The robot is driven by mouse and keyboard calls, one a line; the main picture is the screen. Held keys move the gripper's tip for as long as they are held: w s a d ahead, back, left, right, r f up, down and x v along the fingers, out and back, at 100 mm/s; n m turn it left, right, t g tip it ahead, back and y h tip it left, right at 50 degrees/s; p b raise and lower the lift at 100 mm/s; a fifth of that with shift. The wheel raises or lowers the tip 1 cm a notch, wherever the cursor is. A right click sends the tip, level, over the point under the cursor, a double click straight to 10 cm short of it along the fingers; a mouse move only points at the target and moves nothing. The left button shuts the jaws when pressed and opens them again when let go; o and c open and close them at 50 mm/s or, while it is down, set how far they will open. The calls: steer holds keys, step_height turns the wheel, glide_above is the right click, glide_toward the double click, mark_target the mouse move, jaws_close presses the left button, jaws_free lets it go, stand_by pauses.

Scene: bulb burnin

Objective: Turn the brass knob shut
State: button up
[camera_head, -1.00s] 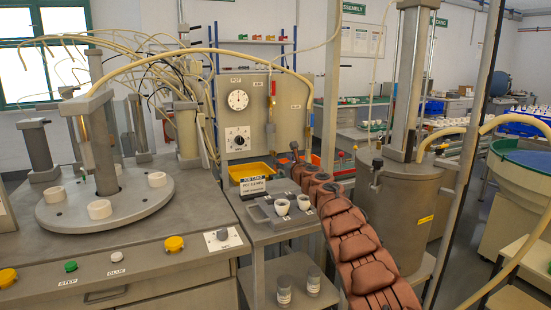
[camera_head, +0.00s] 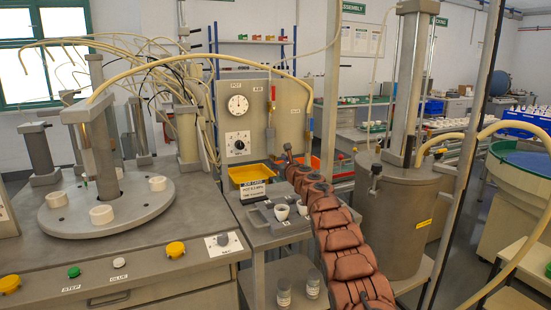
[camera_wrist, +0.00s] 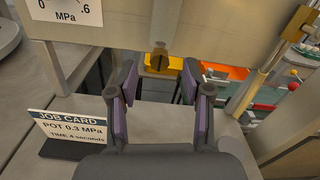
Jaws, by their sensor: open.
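My gripper (camera_wrist: 160,72) is open and empty. Its two purple-padded fingers stand left and right of the knob's line, with the knob beyond the tips and centred between them. I see no contact. In the head view my gripper (camera_head: 289,150) is small at the end of my arm, in front of the panel (camera_head: 255,88). I cannot make out the knob clearly there.
A job card (camera_wrist: 71,128) reading POT 0.3 MPa stands on the stand at lower left of the wrist view. A large metal pot (camera_head: 395,215) stands right of my arm.

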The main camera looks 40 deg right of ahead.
mark_target(274, 158)
steer(key=shift+w, duration=0.3)
steer(key=shift+p+x, duration=0.8)
steer(key=shift+p, duration=0.15)
steer(key=shift+w+d+p, duration=0.2)
steer(key=shift+w+p, duration=0.1)
steer(key=shift+f, duration=0.1)
jaws_close()
